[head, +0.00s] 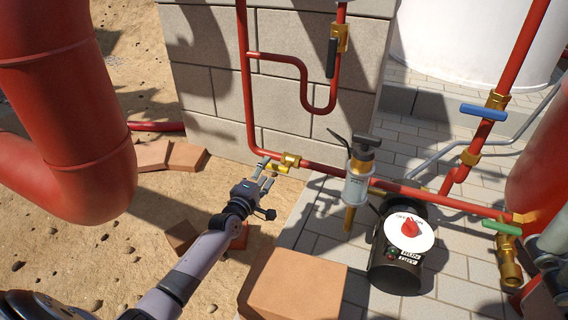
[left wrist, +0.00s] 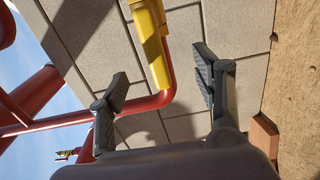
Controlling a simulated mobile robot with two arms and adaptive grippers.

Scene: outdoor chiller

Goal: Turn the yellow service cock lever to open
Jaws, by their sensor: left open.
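The yellow service cock lever (head: 277,168) sits at a brass valve (head: 290,159) on the low red pipe, near the corner of the block wall. In the left wrist view the yellow lever (left wrist: 153,45) runs down from the top edge, ahead of the fingers. My left gripper (head: 266,176) is just in front of the lever in the head view. I cannot tell whether a finger touches the lever. My right gripper is not in view.
A brick block (head: 292,283) lies nearer.

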